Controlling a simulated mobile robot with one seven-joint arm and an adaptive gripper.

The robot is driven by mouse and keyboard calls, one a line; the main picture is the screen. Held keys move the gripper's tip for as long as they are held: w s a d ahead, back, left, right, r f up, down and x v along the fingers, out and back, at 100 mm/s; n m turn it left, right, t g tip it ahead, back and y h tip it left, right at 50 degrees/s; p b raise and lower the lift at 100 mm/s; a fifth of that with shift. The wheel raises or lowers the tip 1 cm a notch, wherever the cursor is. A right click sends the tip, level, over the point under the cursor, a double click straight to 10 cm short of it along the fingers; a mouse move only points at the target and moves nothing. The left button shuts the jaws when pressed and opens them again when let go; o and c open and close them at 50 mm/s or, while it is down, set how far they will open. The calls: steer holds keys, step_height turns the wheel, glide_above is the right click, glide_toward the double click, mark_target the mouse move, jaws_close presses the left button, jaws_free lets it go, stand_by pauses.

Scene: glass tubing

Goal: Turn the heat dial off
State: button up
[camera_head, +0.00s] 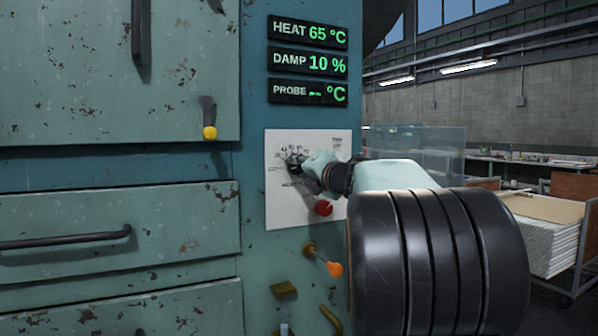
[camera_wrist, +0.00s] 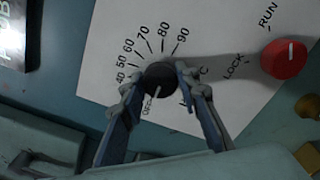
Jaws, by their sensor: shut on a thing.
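The heat dial (camera_wrist: 161,77) is a round black knob on a white panel (camera_wrist: 105,60) printed with OFF and a scale from 40 to 90. Its white mark points down, toward or close to the OFF label. My gripper (camera_wrist: 158,84) is shut on the dial, with one finger on each side of it in the wrist view. In the head view my gripper (camera_head: 297,163) reaches the white panel and mostly hides the dial. The HEAT display (camera_head: 308,32) reads 65 °C.
A red knob (camera_wrist: 284,58) marked LOCK and RUN sits close to the dial. Below are an orange-tipped lever (camera_head: 335,269) and brass fittings (camera_head: 284,289). Green cabinet doors and drawers with a dark handle (camera_head: 65,237) lie left. DAMP reads 10 %; PROBE shows dashes.

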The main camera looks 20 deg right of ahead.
stand_by(0.4)
steer(key=o, duration=1.2)
steer(key=shift+c, duration=0.2)
steer(key=s, duration=1.2)
steer(key=shift+d, duration=0.25)
